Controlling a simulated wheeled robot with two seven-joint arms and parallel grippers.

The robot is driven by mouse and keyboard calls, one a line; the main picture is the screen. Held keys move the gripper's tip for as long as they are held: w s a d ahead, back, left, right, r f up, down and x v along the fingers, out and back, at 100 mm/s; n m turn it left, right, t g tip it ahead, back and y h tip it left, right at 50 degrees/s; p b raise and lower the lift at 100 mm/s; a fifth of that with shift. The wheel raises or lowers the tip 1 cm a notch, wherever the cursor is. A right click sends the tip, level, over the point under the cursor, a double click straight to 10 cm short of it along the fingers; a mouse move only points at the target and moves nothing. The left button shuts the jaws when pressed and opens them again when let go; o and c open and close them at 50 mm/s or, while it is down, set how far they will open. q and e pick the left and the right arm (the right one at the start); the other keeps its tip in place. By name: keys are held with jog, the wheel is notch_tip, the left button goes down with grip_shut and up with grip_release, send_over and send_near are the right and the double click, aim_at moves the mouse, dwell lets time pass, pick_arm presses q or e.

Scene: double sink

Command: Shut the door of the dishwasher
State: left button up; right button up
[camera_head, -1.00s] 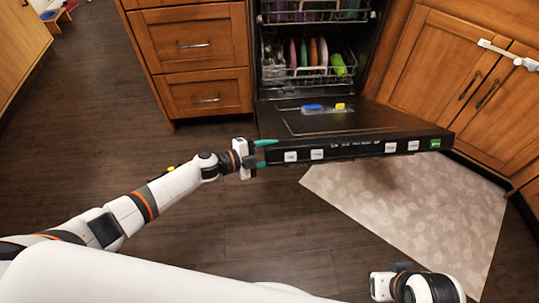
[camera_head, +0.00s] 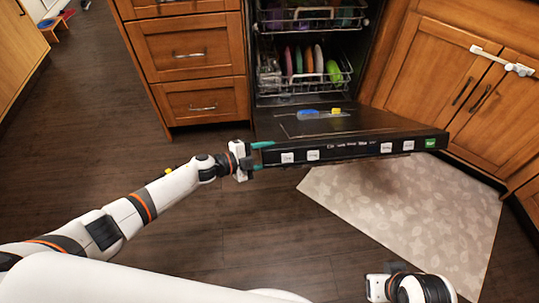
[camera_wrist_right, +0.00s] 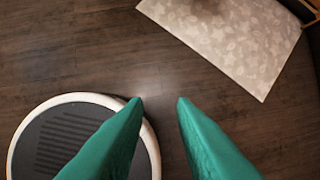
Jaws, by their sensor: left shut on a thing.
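The dishwasher door (camera_head: 335,138) is folded down, nearly level and tilted slightly up, with its black control edge facing me. My left gripper (camera_head: 262,156) is shut on the left end of that edge, with one green finger above and one below. The dishwasher (camera_head: 312,50) stands open behind the door, with dishes in its racks. My right gripper (camera_wrist_right: 160,105) is open and empty above the floor in the right wrist view; its fingers are hidden in the head view, where only the wrist shows at the bottom right.
Wooden drawers (camera_head: 190,60) stand left of the dishwasher. A cabinet (camera_head: 460,80) with a white lock strap (camera_head: 502,60) stands to the right. A pale mat (camera_head: 410,215) lies on the floor under and before the door. The dark floor on the left is free.

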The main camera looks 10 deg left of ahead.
jog(key=shift+w+f+n, duration=0.1)
jog(key=shift+w+n, duration=0.2)
jog(key=shift+w, duration=0.05)
jog(key=shift+c, duration=1.4)
jog(key=w+n, duration=0.1)
jog(key=n, duration=0.1)
jog(key=w+a+f+n+t, duration=0.1)
jog(key=w+n, duration=0.1)
jog(key=w+n+t, duration=0.1)
jog(key=w+n, duration=0.1)
jog(key=shift+a+f+h, duration=0.15)
jog(key=shift+f+h, duration=0.05)
jog(key=shift+h, duration=0.2)
grip_shut()
jog(key=w+a+f+n+t+y, duration=0.15)
jog(key=w+a+n+t, duration=0.45)
jog(key=n, duration=1)
jog(key=w+a+n+t+y, duration=0.3)
jog(key=a+n, duration=0.5)
jog(key=n, duration=0.7)
jog(key=w+a+g, duration=0.1)
jog(key=w+a, duration=0.2)
jog(key=w, duration=0.9)
jog(key=shift+f, duration=0.25)
